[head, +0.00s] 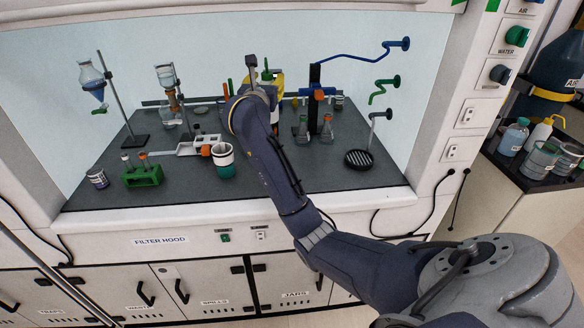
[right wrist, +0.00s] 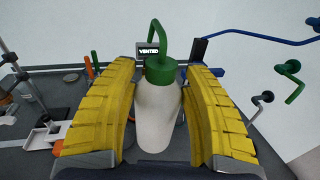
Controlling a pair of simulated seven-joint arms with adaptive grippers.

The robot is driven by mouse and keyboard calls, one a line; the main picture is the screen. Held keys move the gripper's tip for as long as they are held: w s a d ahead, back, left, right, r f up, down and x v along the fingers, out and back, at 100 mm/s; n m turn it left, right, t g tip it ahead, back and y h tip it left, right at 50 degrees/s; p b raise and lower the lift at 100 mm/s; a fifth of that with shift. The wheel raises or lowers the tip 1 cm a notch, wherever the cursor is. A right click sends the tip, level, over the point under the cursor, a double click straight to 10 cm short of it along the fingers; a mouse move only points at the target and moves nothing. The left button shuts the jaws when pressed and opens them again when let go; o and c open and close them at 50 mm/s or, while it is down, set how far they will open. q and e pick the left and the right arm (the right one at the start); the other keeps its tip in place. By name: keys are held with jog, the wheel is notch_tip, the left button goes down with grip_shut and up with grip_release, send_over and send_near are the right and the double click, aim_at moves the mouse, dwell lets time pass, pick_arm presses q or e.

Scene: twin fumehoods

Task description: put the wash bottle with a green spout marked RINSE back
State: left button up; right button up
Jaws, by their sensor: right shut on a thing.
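A white wash bottle (right wrist: 158,115) with a green cap and green bent spout stands upright between the yellow fingers of my right gripper (right wrist: 155,120) in the right wrist view. The gripper is shut on it. Any RINSE marking is not readable here. In the head view my right gripper (head: 266,84) is at the back of the filter hood's dark worktop (head: 250,185), and my own arm and wrist hide most of the bottle. I cannot tell whether its base touches the worktop. My left gripper is not in view.
A dark stand with orange clamp (head: 318,94) and flasks (head: 326,130) stands right of the gripper. Blue and green wall taps (head: 380,90) project at the right. A green rack (head: 142,176) and cup (head: 223,162) are left. A yellow-spouted bottle (head: 538,135) stands on the side bench.

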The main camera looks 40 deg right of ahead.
jog(key=shift+s+d+r, duration=0.1)
jog(key=shift+s+d, duration=0.05)
jog(key=shift+d, duration=0.25)
jog(key=shift+d+f, duration=0.25)
notch_tip(320, 180, down, 19)
jog(key=shift+s+f, duration=0.1)
jog(key=shift+f, duration=0.15)
jog(key=o, duration=0.7)
jog(key=shift+o, duration=0.2)
jog(key=shift+r, duration=0.1)
jog(key=v, duration=1.2)
jog(key=shift+a, duration=0.1)
